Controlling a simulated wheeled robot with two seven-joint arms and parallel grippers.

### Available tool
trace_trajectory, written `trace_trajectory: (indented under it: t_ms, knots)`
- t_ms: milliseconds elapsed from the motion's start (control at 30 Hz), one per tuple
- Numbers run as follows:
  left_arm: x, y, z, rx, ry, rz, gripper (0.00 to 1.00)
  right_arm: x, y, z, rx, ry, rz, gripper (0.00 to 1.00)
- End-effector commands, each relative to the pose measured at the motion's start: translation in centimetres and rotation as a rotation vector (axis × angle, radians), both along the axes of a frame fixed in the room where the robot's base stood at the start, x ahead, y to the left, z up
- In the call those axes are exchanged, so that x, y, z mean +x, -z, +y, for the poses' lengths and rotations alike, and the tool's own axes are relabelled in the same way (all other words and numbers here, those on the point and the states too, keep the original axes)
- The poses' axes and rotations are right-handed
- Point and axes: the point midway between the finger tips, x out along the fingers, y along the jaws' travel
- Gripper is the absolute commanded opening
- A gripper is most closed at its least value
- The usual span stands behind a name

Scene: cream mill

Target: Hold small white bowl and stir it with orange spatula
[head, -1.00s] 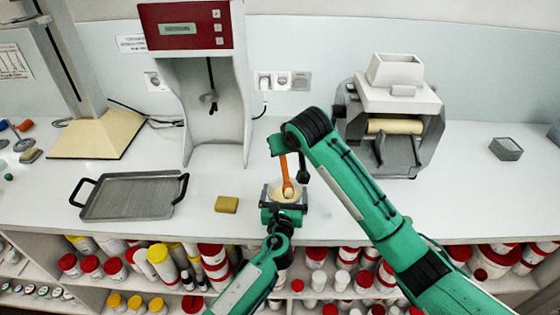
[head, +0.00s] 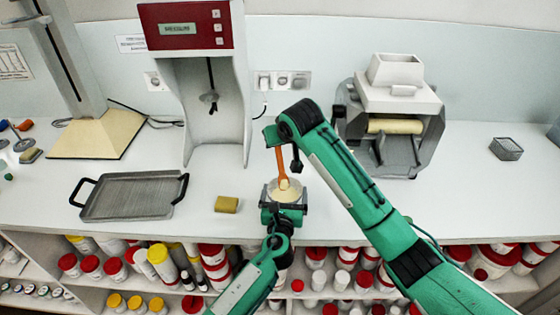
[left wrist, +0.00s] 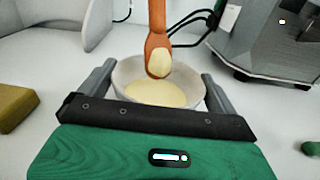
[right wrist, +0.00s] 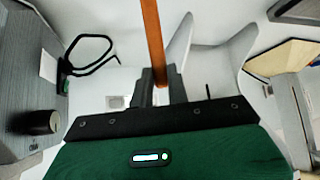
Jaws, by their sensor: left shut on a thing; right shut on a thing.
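The small white bowl (head: 272,193) holds pale cream and stands upright near the front edge of the counter. It also shows in the left wrist view (left wrist: 128,72). My left gripper (head: 284,206) is shut on the bowl, one finger on each side of it in the left wrist view. The orange spatula (head: 281,163) is nearly upright, with its cream-coated head (left wrist: 158,62) over the cream; I cannot tell if it touches. My right gripper (right wrist: 160,84) is shut on the spatula's handle (right wrist: 153,35), above the bowl. In the head view my right arm partly hides its fingers.
A yellow sponge (head: 227,204) lies left of the bowl, with a grey tray (head: 130,200) further left. A white machine with a red panel (head: 186,28) stands behind. A roller mill (head: 395,110) stands to the right. The counter front right is clear.

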Motion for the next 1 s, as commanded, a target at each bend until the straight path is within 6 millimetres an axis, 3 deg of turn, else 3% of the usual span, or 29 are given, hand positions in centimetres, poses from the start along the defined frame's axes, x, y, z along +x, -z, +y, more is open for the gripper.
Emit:
trace_trajectory:
  t_ms: [1000]
  knots:
    - [0.0, 0.0, 0.0, 0.000, 0.000, 0.001, 0.67, 0.6, 0.0, -1.5, 0.000, 0.001, 0.001, 0.00]
